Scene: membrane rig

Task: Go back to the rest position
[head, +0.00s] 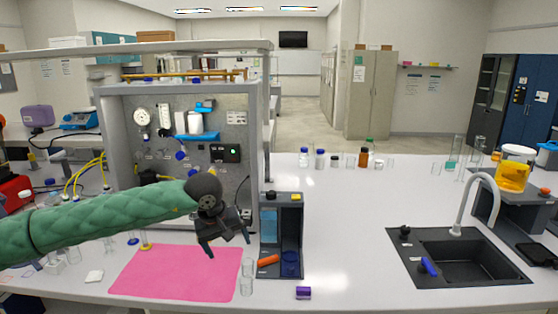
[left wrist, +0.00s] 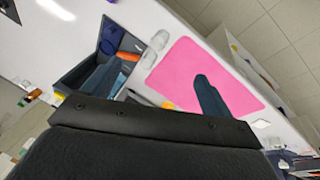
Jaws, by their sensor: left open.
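My left gripper (head: 228,246) is open and empty. It hangs above the bench between the pink mat (head: 165,272) and the dark grey caddy (head: 294,225), in front of the membrane rig panel (head: 130,165). In the left wrist view its two fingers (left wrist: 155,88) are spread apart with nothing between them. That view also shows the pink mat (left wrist: 185,70) and the caddy (left wrist: 75,78) below. My right gripper shows in neither view.
The caddy holds an orange item (head: 268,260) and a blue one. Clear glass vessels (head: 246,286) stand beside it. A purple-topped block (head: 303,293) lies at the front. The sink (head: 455,255) is on the right. The bench between caddy and sink is clear.

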